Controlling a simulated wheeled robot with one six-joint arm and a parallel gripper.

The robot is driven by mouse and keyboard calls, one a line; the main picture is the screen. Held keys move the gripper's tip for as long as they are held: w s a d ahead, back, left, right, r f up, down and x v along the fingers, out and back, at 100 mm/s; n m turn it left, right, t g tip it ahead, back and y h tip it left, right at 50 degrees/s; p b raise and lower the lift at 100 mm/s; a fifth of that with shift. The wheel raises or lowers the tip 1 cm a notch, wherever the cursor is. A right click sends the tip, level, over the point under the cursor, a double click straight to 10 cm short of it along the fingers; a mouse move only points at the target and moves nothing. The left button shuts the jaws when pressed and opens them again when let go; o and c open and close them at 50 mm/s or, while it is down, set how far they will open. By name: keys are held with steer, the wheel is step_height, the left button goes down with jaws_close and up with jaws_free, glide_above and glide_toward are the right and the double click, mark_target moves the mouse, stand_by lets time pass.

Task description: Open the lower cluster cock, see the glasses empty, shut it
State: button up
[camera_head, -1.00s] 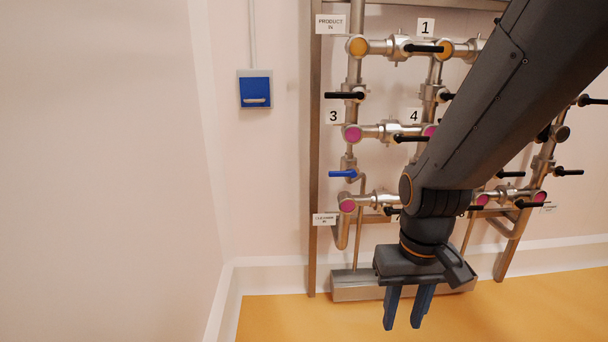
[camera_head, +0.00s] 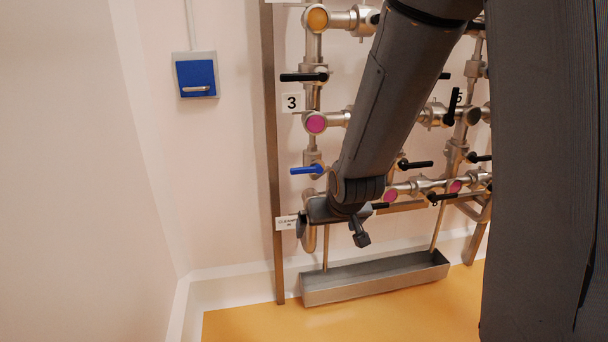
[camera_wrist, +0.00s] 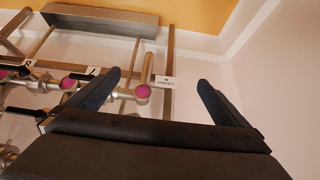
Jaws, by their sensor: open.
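My gripper (camera_wrist: 158,92) is open and empty, its two fingers spread apart in the wrist view. Round magenta glasses show at the middle row (camera_head: 316,122) and the lower row (camera_head: 390,195). A magenta glass (camera_wrist: 142,92) also appears between the fingers in the wrist view, beyond them. A blue cock lever (camera_head: 306,170) points left, above my wrist. Black levers (camera_head: 416,165) sit along the lower pipes. I cannot tell which one is the lower cluster cock.
A metal trough (camera_head: 375,278) stands below the pipes on the yellow floor. A vertical frame post (camera_head: 272,150) bounds the pipework at left. A blue wall box (camera_head: 195,76) hangs further left. An amber glass (camera_head: 317,18) is at the top. The left wall is bare.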

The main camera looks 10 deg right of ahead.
steer(key=w+t+b, duration=0.3)
steer(key=w+t, duration=0.3)
steer(key=w, duration=0.7)
steer(key=t+b, duration=0.2)
steer(key=t, duration=0.3)
glide_toward(305, 167)
steer(key=w, duration=0.3)
steer(key=shift+w+d, duration=0.2)
steer(key=shift+w, duration=3.3)
steer(key=c, duration=1.4)
steer(key=shift+a, duration=0.15)
